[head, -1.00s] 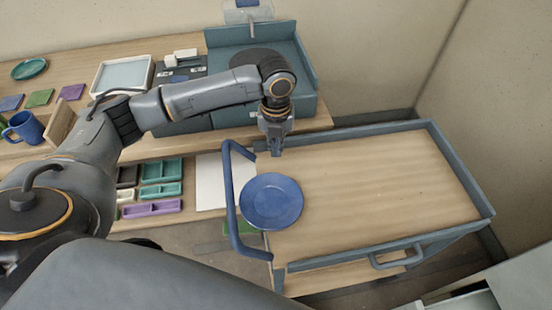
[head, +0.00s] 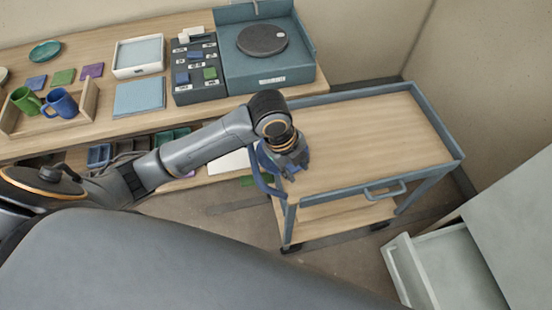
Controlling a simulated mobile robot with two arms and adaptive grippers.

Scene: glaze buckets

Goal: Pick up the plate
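My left gripper (head: 291,172) points down over the near left end of the wooden-topped cart (head: 375,140), beside the cart's blue push handle (head: 262,184). The round blue plate is not clearly visible. Blue patches show around my gripper and wrist, but I cannot tell how much is plate and how much is handle. My gripper and wrist cover that spot, so the fingers' opening and any grip on the plate are hidden. My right gripper is out of view.
The rest of the cart top is bare inside its raised rim. The bench behind holds a teal plate (head: 45,51), a wooden tray (head: 84,112) with a green mug (head: 26,101) and a blue mug (head: 61,103), and a blue-grey station (head: 262,75). An open drawer (head: 455,272) is at lower right.

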